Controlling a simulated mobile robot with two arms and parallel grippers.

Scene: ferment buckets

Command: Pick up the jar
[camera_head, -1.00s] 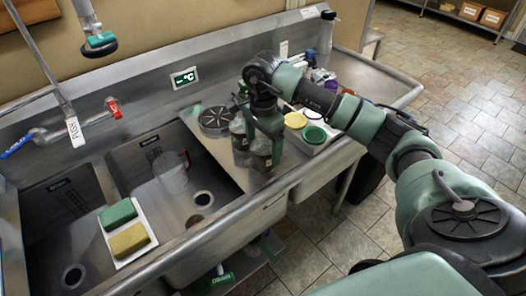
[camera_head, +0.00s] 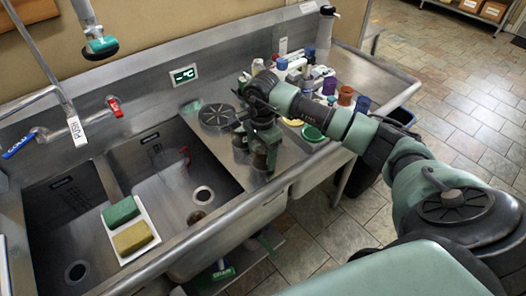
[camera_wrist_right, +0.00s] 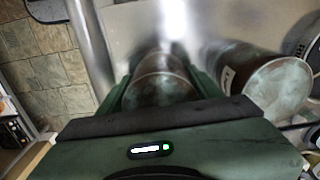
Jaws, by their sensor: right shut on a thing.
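My right gripper (camera_head: 264,160) is over the steel drainboard beside the sink, pointing down. In the right wrist view its two fingers stand on either side of a dark brown glass jar (camera_wrist_right: 160,80), and it is shut on that jar. In the head view the gripper and arm hide most of this jar. A second, similar jar (camera_wrist_right: 268,88) stands right beside it in the wrist view, not between the fingers. I cannot tell if the held jar is clear of the drainboard. My left gripper is not in view.
A round dark slotted disc (camera_head: 216,117) lies on the drainboard behind the jars. A green lid (camera_head: 312,132) and several bottles and cups stand to the right. The sink (camera_head: 165,170) is on the left, with a white tray (camera_head: 128,236) holding two sponges.

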